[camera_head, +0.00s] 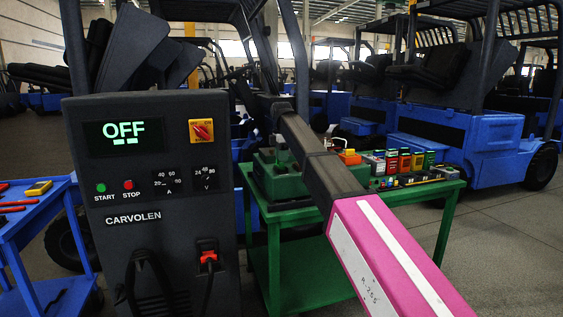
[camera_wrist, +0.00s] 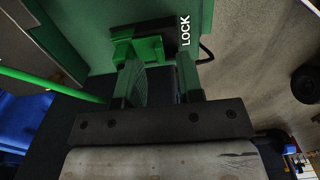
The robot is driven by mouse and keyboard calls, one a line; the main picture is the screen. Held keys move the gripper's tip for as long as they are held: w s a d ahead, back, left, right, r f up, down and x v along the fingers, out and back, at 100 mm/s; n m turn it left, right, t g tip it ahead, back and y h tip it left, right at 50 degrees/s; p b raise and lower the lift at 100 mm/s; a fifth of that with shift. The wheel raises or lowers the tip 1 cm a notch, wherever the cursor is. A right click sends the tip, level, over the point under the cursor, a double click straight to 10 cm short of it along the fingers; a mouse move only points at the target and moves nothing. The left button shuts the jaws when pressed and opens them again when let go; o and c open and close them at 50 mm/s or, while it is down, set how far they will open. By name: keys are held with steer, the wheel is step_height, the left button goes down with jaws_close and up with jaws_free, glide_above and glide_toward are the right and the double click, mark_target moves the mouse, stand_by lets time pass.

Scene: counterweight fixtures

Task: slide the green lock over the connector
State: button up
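The bright green lock (camera_wrist: 139,48) is in the wrist view, on a green surface beside the white word "LOCK". My gripper (camera_wrist: 158,68) reaches toward it with its two fingers apart. The left fingertip overlaps the lock's lower edge in the picture; I cannot tell whether they touch. A dark, ridged piece (camera_wrist: 158,88), perhaps the connector, shows between the fingers, with no clear grip on it. In the head view my arm runs up and left toward the forklift behind the charger; my gripper and the lock cannot be made out there.
A dark charger cabinet (camera_head: 150,190) showing "OFF" stands close in front, with a red plug (camera_head: 208,256) on its face. A green table (camera_head: 300,247) with small parts stands behind my arm. A blue tool cart (camera_head: 25,230) is at left. Blue forklifts stand behind.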

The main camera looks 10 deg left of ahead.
steer(key=shift+f, duration=1.05)
jaws_close()
steer(key=shift+w+a, duration=0.3)
steer(key=shift+w, duration=0.15)
jaws_free()
steer(key=shift+w, duration=0.1)
